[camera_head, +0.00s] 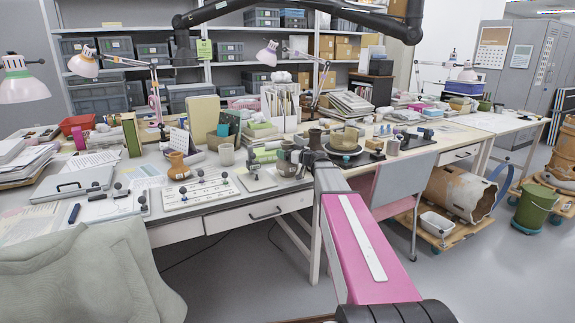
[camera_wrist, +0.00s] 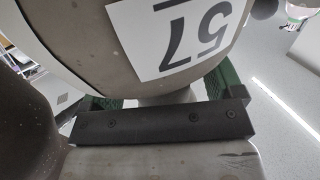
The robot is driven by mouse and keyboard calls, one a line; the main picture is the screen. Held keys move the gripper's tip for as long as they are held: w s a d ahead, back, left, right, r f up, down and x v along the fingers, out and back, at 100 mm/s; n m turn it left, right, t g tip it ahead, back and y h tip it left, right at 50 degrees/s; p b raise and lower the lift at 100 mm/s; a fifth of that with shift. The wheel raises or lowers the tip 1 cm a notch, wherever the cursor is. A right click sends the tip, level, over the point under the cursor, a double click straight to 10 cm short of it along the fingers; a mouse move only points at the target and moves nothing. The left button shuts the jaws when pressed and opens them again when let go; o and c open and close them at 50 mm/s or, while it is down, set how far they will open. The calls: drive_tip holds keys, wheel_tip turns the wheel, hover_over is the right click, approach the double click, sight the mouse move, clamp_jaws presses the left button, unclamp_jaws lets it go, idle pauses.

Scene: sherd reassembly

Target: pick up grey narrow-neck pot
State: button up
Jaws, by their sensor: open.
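In the wrist view a large grey-brown rounded pot surface (camera_wrist: 95,45) fills the top, with a white label reading 57. It appears to be the grey narrow-neck pot; its neck cannot be made out. My gripper (camera_wrist: 163,95) is open, its green-padded fingers set apart on either side of the pot's near end. I cannot tell whether they touch it. In the head view the far end of my arm is among small pots on the desk, and I cannot clearly separate the gripper from them there.
A dark brown rounded object (camera_wrist: 25,115) is close on the left in the wrist view. A grey chair (camera_head: 402,180) stands right of my arm.

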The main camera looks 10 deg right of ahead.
clamp_jaws()
idle(0.3)
